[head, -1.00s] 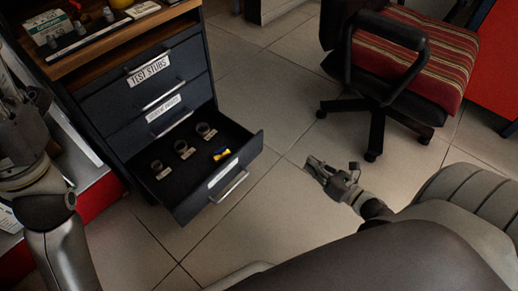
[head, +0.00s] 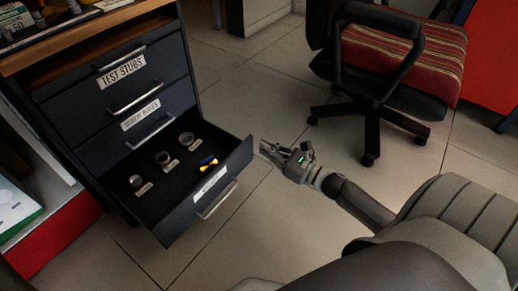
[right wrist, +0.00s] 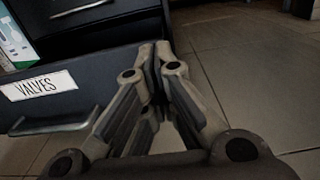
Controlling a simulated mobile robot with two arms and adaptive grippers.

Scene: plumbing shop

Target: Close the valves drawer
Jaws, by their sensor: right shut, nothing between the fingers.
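The valves drawer (head: 182,226) is the lowest drawer of a dark cabinet and stands pulled out in the head view. Its white VALVES label (right wrist: 38,86) and metal handle (right wrist: 50,124) show at the left of the right wrist view. Inside lie several round metal fittings with tags and a blue and yellow piece (head: 207,162). My right gripper (head: 264,147) is shut and empty, just right of the drawer front's far corner. In the wrist view its fingertips (right wrist: 154,47) overlap the drawer front's right end; I cannot tell whether they touch. My left gripper is out of view.
Two upper drawers, one labelled TEST STUBS (head: 121,73), are shut. An office chair (head: 385,65) with a striped cushion stands at the upper right. A red cabinet (head: 492,70) is behind it. Tiled floor (head: 250,230) is clear in front of the drawer.

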